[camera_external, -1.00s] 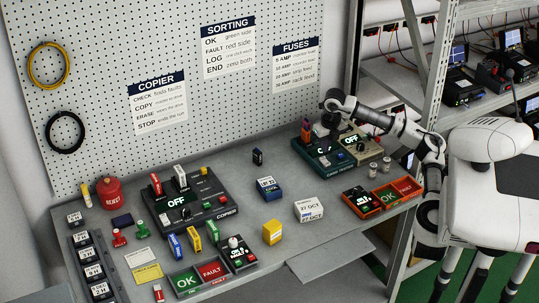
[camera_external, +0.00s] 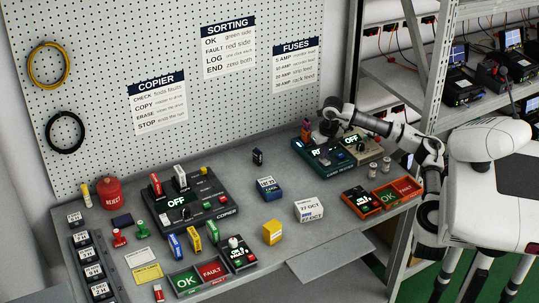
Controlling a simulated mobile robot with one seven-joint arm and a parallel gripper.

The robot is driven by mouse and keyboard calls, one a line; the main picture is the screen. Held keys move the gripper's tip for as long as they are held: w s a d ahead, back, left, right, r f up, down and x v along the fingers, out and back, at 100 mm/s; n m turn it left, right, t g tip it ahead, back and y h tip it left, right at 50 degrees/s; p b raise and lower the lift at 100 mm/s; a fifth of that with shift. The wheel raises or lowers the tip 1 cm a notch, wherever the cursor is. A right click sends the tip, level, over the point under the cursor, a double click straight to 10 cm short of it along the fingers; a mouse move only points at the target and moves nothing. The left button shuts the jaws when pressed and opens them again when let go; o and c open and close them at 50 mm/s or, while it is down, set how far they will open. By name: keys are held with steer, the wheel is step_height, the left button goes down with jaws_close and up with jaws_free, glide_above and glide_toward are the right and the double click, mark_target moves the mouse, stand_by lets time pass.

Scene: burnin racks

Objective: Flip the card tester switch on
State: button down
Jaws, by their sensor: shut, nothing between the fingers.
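The dark green tester (camera_external: 335,168) stands at the back right of the bench, with lettering along its front edge too small to read surely. Its lit display (camera_external: 316,151) shows letters that look like "RE", the rest hidden. An orange-red card-like piece (camera_external: 306,131) stands upright at its back left. My gripper (camera_external: 324,138) is shut and empty, low over the back of the tester. The switch itself is hidden behind my gripper, and I cannot tell whether they touch.
A beige unit (camera_external: 372,150) with an "OFF" display stands right against the tester. Two small metal cylinders (camera_external: 379,167) and an orange-framed tray (camera_external: 362,206) lie in front. The black copier (camera_external: 190,218) is at left.

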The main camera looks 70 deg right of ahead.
steer(key=shift+s+f, duration=0.1)
steer(key=shift+f, duration=0.05)
steer(key=shift+s+a+r+b, duration=0.2)
steer(key=shift+s+a+b, duration=0.15)
steer(key=shift+s+a, duration=0.2)
step_height(320, 180, up, 14)
steer(key=w+p, duration=0.1)
steer(key=shift+d, duration=0.4)
stand_by(0.5)
